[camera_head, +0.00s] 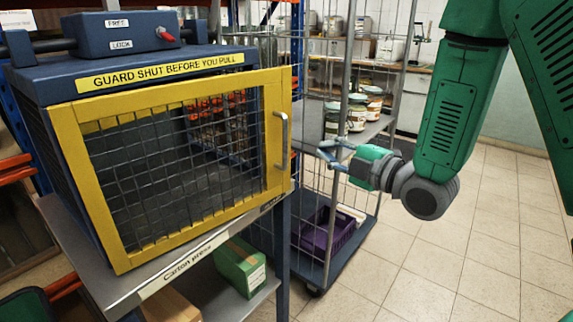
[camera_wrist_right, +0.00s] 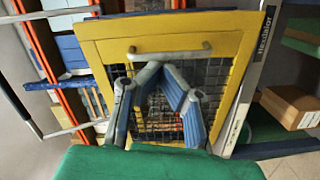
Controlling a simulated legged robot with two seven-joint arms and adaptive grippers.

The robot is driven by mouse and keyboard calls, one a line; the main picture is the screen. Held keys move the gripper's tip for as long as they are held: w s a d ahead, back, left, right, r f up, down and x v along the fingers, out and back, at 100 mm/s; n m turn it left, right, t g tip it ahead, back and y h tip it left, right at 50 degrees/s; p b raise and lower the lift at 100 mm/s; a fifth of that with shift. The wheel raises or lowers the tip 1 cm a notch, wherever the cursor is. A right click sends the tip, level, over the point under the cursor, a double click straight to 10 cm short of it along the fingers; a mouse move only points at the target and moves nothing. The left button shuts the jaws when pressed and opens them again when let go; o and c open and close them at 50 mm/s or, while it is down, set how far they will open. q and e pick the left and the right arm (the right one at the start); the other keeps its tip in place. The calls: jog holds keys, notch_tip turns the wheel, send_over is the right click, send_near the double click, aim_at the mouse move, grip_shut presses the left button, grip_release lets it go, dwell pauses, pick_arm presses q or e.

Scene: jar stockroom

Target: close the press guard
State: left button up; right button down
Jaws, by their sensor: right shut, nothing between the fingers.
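The press guard (camera_head: 187,92) is a yellow frame with wire mesh on the front of the blue carton press (camera_head: 150,68). Its right edge stands out past the press body, so it looks ajar, with the left edge close to the body. A grey handle (camera_head: 281,140) is on its right side. My right gripper (camera_head: 326,153) is to the right of the handle, apart from it, shut and empty. In the right wrist view my right gripper (camera_wrist_right: 160,72) shows before the guard (camera_wrist_right: 105,44), just below the handle (camera_wrist_right: 170,51). My left gripper is not in view.
A blue lock box (camera_head: 120,34) with a red knob tops the press. The press stands on a grey table (camera_head: 215,240) with a green box (camera_head: 240,266) below. A wire cage trolley (camera_head: 335,255) with a purple crate (camera_head: 328,232) stands behind. Floor at right is clear.

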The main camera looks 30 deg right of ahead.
jog(key=s+n+b, duration=0.1)
jog(key=s+n, duration=0.1)
jog(key=n, duration=0.1)
jog(key=b, duration=0.2)
send_near(281, 133)
jog(key=shift+h, duration=0.3)
jog(key=w, duration=0.2)
jog(key=w+a, duration=0.1)
jog(key=w, duration=0.3)
jog(key=shift+w+a+f, duration=0.1)
jog(key=shift+w+a, duration=0.25)
jog(key=shift+w+d, duration=0.1)
jog(key=shift+w, duration=0.6)
pick_arm(q)
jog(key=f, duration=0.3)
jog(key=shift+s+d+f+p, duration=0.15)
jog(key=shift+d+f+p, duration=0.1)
jog(key=shift+p, duration=0.05)
pick_arm(e)
jog(key=w+a+n+g+y, duration=0.1)
jog(key=w+n+y, duration=0.1)
jog(key=w, duration=0.5)
jog(key=shift+w+a+r+y, duration=0.2)
jog(key=shift+w+a+y, duration=0.15)
jog(key=shift+y, duration=0.45)
